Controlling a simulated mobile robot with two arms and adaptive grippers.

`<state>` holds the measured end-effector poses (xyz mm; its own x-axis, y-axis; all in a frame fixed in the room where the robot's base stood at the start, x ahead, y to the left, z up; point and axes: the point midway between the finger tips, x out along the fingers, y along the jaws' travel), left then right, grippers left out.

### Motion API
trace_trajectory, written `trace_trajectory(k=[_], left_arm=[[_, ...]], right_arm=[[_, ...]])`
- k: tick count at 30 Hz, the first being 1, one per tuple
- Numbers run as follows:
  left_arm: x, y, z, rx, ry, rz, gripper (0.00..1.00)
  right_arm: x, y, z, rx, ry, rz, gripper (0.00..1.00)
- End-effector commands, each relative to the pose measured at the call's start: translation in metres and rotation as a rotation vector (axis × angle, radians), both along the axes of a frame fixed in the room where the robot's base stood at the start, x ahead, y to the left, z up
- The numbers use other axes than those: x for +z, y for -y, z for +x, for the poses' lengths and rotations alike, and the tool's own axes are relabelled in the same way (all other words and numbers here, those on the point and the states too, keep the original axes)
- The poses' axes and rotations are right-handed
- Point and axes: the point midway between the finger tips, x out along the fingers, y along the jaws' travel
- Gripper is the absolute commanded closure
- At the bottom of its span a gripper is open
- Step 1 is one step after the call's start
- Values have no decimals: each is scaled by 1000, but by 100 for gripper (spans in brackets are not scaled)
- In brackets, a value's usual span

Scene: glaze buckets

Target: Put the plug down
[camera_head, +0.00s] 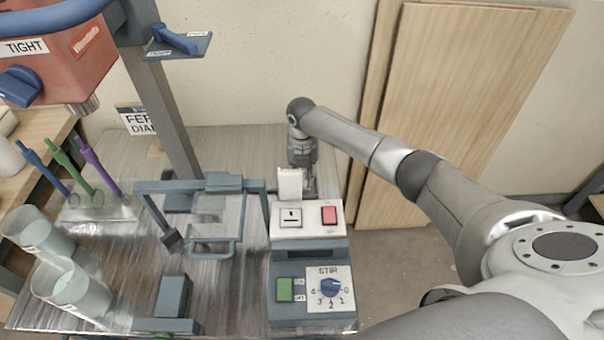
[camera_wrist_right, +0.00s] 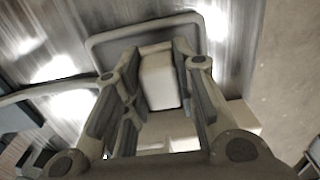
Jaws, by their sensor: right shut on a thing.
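The white plug (camera_head: 290,184) is a pale block behind the control box in the head view. My right gripper (camera_head: 304,176) is shut on it and comes from the far side. In the right wrist view the plug (camera_wrist_right: 160,80) sits between the two fingers of my right gripper (camera_wrist_right: 158,62). The plug is just behind the white socket panel (camera_head: 291,217); I cannot tell whether it touches anything below. My left gripper is not in view.
A red switch (camera_head: 329,215) sits beside the socket. The box's front has a blue STIR dial (camera_head: 331,288) and a green switch (camera_head: 285,289). A grey frame (camera_head: 212,244) stands left of the box. Wooden boards (camera_head: 465,110) lean behind right.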

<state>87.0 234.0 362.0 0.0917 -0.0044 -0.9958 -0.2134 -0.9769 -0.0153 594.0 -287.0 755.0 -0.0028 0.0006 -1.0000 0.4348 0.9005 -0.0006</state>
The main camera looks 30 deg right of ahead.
Motion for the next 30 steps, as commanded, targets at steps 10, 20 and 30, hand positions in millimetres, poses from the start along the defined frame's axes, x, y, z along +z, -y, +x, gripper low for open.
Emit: trace_trajectory(k=[10,20,30], left_arm=[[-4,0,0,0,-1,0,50],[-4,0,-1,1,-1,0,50],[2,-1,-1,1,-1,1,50]], right_arm=[[-5,1,1,0,2,-1,100],[-6,1,0,0,0,-1,52],[2,0,0,1,-1,-2,52]])
